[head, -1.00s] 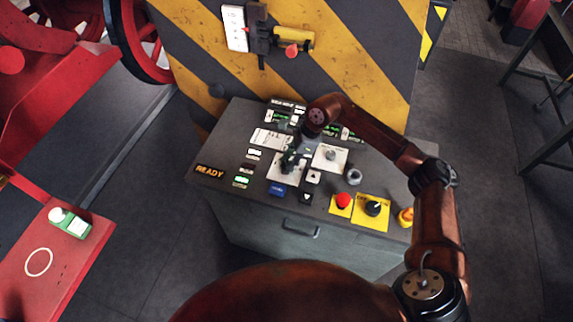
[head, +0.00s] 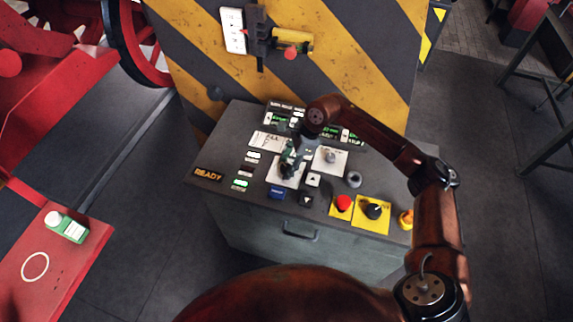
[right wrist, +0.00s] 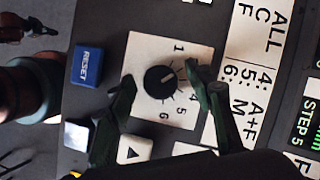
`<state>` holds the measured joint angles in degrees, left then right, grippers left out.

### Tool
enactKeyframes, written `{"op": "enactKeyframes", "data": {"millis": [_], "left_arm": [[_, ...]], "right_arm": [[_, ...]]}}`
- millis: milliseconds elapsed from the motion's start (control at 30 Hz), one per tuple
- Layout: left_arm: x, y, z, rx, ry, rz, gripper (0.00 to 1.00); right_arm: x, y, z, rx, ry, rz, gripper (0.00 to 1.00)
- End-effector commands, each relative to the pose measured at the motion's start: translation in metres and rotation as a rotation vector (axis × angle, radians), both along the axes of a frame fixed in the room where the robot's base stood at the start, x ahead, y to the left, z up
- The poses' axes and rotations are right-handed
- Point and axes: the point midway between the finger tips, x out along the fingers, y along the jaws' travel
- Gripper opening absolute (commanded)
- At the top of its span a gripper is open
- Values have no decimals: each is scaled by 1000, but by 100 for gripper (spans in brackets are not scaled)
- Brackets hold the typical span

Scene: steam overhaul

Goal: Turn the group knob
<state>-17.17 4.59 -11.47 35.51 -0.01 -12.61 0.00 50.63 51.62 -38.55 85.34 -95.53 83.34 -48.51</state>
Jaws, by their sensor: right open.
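The group knob (right wrist: 160,80) is a round black dial on a white plate (right wrist: 146,48) with numbers around it. Its pale pointer mark faces up and right in the right wrist view; a finger hides some numbers there. My right gripper (right wrist: 164,84) is open, with one dark green finger on each side of the knob. I cannot tell whether either finger touches it. In the head view my right gripper (head: 291,159) is over the same white plate (head: 276,177) and partly hides the knob.
Close by on the console are a blue RESET button (right wrist: 87,66) and a white arrow button (right wrist: 132,150). Further right are a second dial (head: 331,156), a red button (head: 343,203) and a black knob on a yellow plate (head: 373,210). A striped panel (head: 345,75) stands behind.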

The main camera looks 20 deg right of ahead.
Motion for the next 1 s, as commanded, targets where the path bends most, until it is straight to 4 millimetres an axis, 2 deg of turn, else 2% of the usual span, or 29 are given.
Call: {"op": "enactKeyframes", "data": {"millis": [267,367,600,800,1000], "left_arm": [[-2,2,0,2,2,1,0],[-1,1,0,1,1,1,0],[0,0,0,0,0,0,0],[0,0,0,0,0,0,0],[0,0,0,0,0,0,0]], "right_arm": [[0,-3,6,0,-1,0,47],[0,-8,19,1,-2,-1,47],[-3,-27,65,-1,-3,-1,47],[-5,-40,97,0,-2,-1,47],[-6,-45,110,0,1,0,47]]}}
